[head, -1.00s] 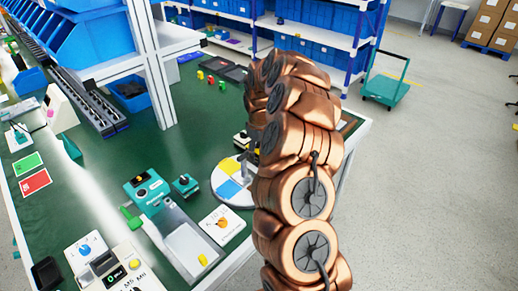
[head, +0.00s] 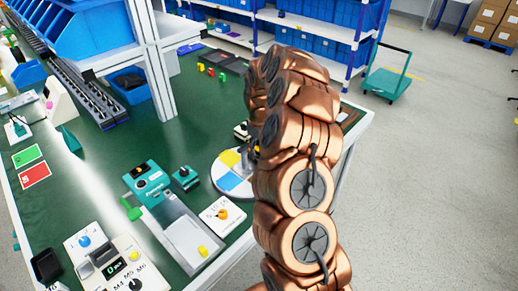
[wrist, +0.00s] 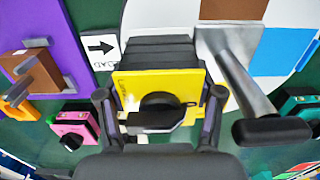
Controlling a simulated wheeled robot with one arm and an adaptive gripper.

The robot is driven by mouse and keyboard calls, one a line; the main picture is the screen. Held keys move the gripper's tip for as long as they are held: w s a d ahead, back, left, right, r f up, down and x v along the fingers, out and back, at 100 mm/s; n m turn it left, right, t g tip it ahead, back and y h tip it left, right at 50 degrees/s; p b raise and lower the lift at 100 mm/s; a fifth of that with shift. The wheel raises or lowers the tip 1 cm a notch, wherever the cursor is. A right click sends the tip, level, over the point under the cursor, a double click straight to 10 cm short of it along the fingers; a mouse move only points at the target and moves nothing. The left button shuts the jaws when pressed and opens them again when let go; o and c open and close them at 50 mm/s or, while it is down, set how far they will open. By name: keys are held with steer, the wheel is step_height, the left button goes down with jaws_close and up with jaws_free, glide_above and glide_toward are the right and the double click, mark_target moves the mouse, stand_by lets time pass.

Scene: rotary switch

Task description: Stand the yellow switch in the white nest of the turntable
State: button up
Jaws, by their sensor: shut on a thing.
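The yellow switch (wrist: 160,88) has a yellow front plate, a black knob facing my gripper and a black body behind. My gripper (wrist: 162,108) is shut on it, one finger at each side of the plate in the wrist view. The turntable (head: 223,184) is a round disc with yellow, blue and white areas, left of my arm in the head view. Its white surface (wrist: 165,14) shows behind the switch in the wrist view. I cannot make out the white nest. My arm hides the gripper and part of the turntable in the head view.
A grey lever (wrist: 235,75) with a black end stands just right of the switch. A LOAD arrow card (wrist: 103,46) and a pink switch (wrist: 75,128) are to the left. A teal switch (head: 185,177) and a white dial plate (head: 220,214) stand near the turntable.

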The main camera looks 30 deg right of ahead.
steer(key=o, duration=1.1)
